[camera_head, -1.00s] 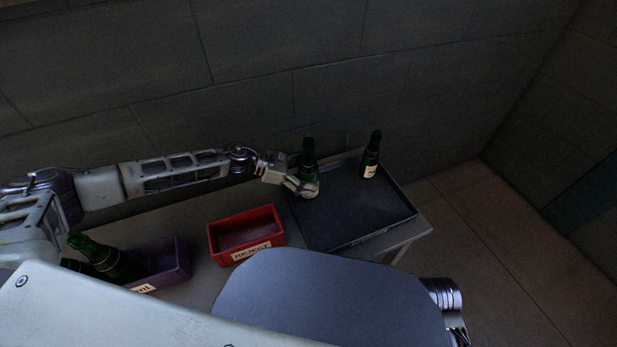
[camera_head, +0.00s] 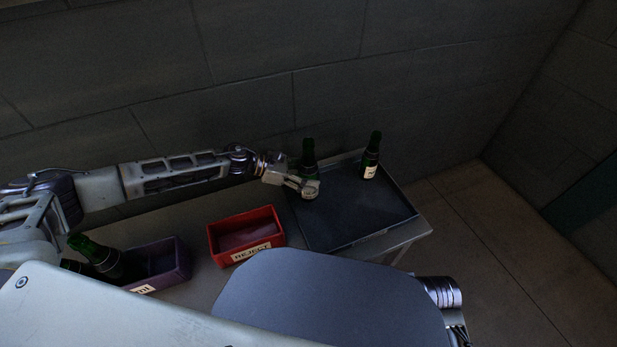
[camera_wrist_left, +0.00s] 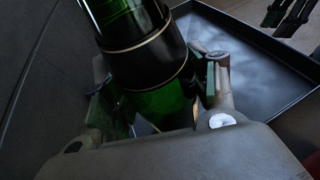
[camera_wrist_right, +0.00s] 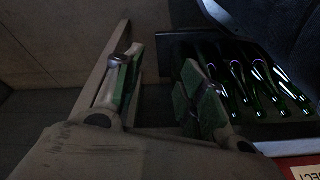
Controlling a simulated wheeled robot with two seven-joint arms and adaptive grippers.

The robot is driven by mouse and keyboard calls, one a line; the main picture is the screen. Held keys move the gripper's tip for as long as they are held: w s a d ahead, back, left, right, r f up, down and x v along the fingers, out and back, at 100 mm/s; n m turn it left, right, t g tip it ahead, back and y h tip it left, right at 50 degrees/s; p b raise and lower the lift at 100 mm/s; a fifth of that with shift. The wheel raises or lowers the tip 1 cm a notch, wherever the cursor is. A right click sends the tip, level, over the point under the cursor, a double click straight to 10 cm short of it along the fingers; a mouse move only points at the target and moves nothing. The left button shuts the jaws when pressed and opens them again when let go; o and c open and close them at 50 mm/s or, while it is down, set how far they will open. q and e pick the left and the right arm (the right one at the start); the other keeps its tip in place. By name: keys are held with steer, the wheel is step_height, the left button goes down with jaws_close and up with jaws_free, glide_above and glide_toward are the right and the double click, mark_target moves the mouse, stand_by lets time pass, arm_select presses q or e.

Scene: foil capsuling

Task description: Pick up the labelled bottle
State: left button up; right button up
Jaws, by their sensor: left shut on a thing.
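A second green bottle (camera_head: 371,155) with a white label stands at the tray's back right, apart from the gripper. My right gripper (camera_wrist_right: 155,85) shows in the right wrist view, its fingers apart with nothing between them.
A red bin (camera_head: 246,236) marked REJECT stands left of the tray. A purple bin (camera_head: 168,262) further left has dark bottles (camera_head: 98,258) by it. Several bottles (camera_wrist_right: 250,80) lie in a dark container in the right wrist view. A wall runs close behind the table.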

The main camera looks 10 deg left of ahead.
mark_target(308, 151)
arm_select(q)
steer(key=shift+r, duration=0.1)
arm_select(e)
steer(key=shift+s+f, duration=0.1)
steer(key=shift+s, duration=0.1)
arm_select(q)
steer(key=shift+r, duration=0.1)
steer(key=shift+r+p, duration=0.3)
steer(key=shift+r, duration=0.35)
step_height(308, 151, up, 8)
steer(key=shift+r+p, duration=0.1)
steer(key=shift+p, duration=1)
steer(key=shift+r, duration=0.1)
arm_select(e)
steer(key=f, duration=0.4)
steer(key=shift+s+d+g+h, duration=0.1)
steer(key=shift+d+g+h, duration=0.2)
steer(key=shift+d+g, duration=0.1)
steer(key=shift+r, duration=0.1)
steer(key=shift+s, duration=0.25)
arm_select(q)
steer(key=shift+a, duration=0.1)
arm_select(e)
steer(key=shift+w+a, duration=0.1)
steer(key=shift+w, duration=0.05)
